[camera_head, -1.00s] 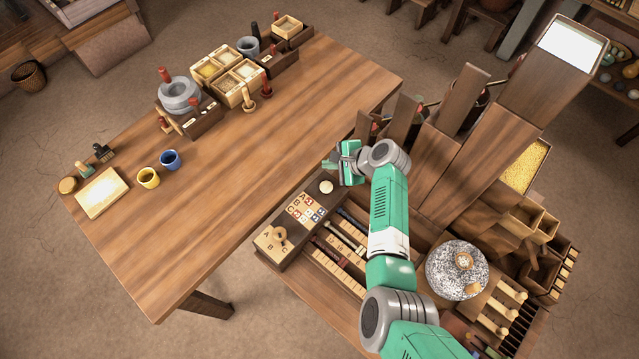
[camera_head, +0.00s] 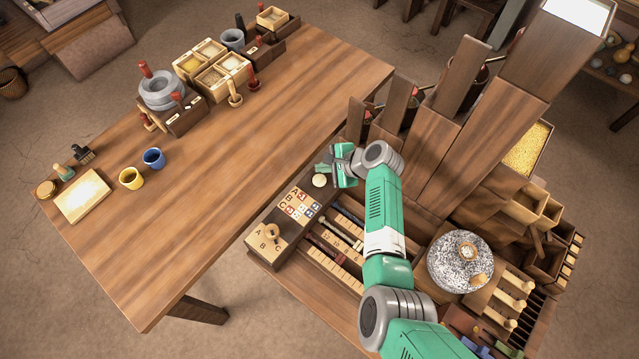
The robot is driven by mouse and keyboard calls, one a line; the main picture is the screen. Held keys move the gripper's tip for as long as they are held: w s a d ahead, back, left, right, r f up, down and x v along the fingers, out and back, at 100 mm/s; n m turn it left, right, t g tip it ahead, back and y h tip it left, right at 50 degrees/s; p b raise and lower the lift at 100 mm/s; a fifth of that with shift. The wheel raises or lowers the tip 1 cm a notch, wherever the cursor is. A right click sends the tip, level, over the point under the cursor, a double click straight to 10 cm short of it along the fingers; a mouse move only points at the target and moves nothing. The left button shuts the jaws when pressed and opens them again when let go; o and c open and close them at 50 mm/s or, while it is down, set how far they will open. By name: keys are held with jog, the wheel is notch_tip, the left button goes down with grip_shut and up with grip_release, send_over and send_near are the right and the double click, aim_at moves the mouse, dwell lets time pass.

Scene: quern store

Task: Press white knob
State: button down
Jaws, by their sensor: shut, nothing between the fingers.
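The white knob (camera_head: 319,180) is a small round cream-white button. It sits on the far end of the dark wooden panel (camera_head: 281,213), past the lettered and coloured tiles. My gripper (camera_head: 326,169) is shut and empty, just beyond and to the right of the knob in the picture. Its fingertips look very close to the knob's far edge. I cannot tell whether they touch it or hover above it. Most of the knob's top shows clear of the fingers.
Lettered tiles (camera_head: 298,204) and a wooden dial (camera_head: 270,234) share the panel. Slotted rows with sliders (camera_head: 335,240) lie to its right. Tall wooden chutes (camera_head: 455,140) rise right of my gripper. A granite millstone (camera_head: 460,262) stands lower right. The large table (camera_head: 230,170) is mostly bare nearby.

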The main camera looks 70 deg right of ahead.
aim_at(317, 178)
jog(key=shift+f+b, duration=0.95)
jog(key=shift+f, duration=0.85)
dwell(0.5)
jog(key=shift+f, duration=0.45)
jog(key=shift+f+b, duration=0.85)
dwell(0.6)
jog(key=shift+r, duration=0.15)
jog(key=shift+r+p, duration=1.1)
jog(key=shift+p, duration=0.15)
notch_tip(317, 178, up, 5)
jog(key=p, duration=0.5)
jog(key=shift+r, duration=0.15)
